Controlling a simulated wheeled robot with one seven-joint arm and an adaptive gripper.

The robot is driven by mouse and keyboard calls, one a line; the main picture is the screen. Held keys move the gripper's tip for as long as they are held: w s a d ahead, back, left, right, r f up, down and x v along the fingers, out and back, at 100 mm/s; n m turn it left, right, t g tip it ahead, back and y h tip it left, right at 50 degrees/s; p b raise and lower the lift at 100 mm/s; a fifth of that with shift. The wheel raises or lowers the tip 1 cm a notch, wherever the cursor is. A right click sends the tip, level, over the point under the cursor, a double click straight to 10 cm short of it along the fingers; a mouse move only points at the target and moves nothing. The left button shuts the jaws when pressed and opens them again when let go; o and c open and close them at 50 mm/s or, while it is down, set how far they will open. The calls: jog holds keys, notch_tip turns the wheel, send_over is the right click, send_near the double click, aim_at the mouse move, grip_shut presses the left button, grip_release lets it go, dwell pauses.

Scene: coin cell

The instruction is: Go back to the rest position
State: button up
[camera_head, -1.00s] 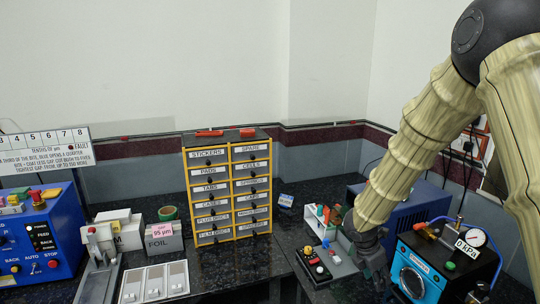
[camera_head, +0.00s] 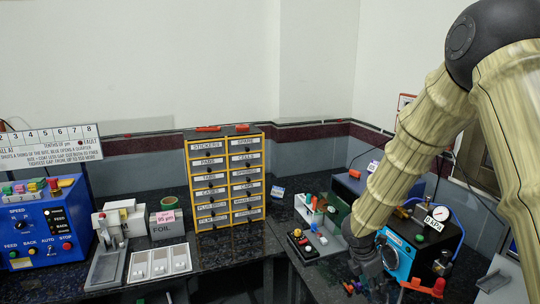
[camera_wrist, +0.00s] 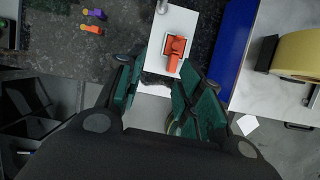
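In the head view my arm reaches down from the upper right. My gripper (camera_head: 368,272) hangs at its lower end, over the right-hand bench area, left of the blue machine with the round dial. In the wrist view my gripper (camera_wrist: 160,75) shows two dark green fingers spread apart with a gap between them. Nothing is held between them. A white plate (camera_wrist: 186,24) with an orange part (camera_wrist: 177,50) on it lies beyond the fingertips, apart from them as far as I can tell.
A yellow drawer cabinet (camera_head: 226,180) stands in the middle. A grey tray of small parts (camera_head: 320,220) and the blue gauge machine (camera_head: 402,258) are close to my gripper. A blue control box (camera_head: 35,222) stands at left. The air above the benches is mostly clear.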

jog(key=s+a+f+m+g+y+b, duration=0.1)
jog(key=s+a+f+m+y+b, duration=0.3)
jog(key=s+f, duration=0.7)
jog(key=s+a+f+m+g+y+b, duration=0.1)
jog(key=s+a+f+m, duration=0.6)
jog(key=f, duration=0.8)
jog(key=s+d+f+m+b, duration=0.2)
jog(key=s+f+m, duration=0.3)
jog(key=s, duration=0.5)
jog(key=s+d+f+m+b, duration=0.2)
jog(key=s+f+m, duration=0.3)
jog(key=s+f, duration=0.3)
jog(key=s, duration=0.3)
jog(key=shift+f+m+h, duration=0.3)
jog(key=shift+m+h, duration=0.1)
jog(key=shift+s, duration=0.1)
